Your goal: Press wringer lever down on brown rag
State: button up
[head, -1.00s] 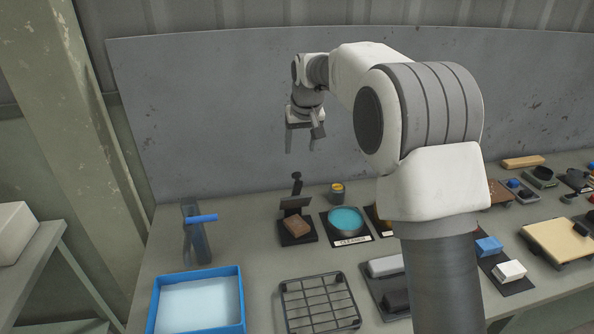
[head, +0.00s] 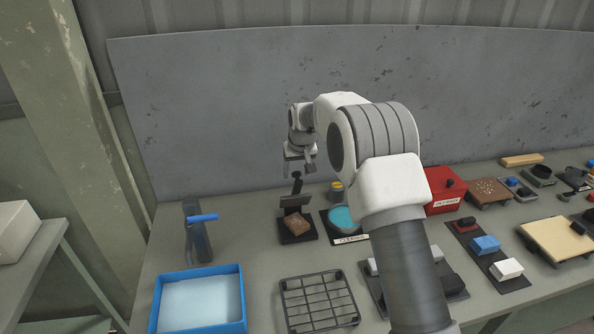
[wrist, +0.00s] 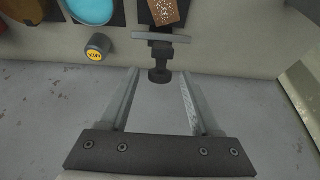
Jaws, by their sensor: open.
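The brown rag (head: 297,224) lies on the black base of the wringer (head: 298,238), left of the teal cleaner dish. The wringer's dark lever (head: 296,184) stands up behind the rag, raised, with a plate across it. My gripper (head: 300,172) is open, fingers pointing down, just above the lever's top end. In the wrist view the lever's knob (wrist: 160,77) shows near the gap between the open fingers (wrist: 160,88), and the rag (wrist: 165,11) is at the top edge. I cannot tell whether the fingers touch the knob.
The cleaner dish (head: 341,217) and a small yellow-topped jar (head: 336,190) stand right of the wringer. A grey panel (head: 200,110) rises behind the table.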

grip_shut()
dwell(1.3)
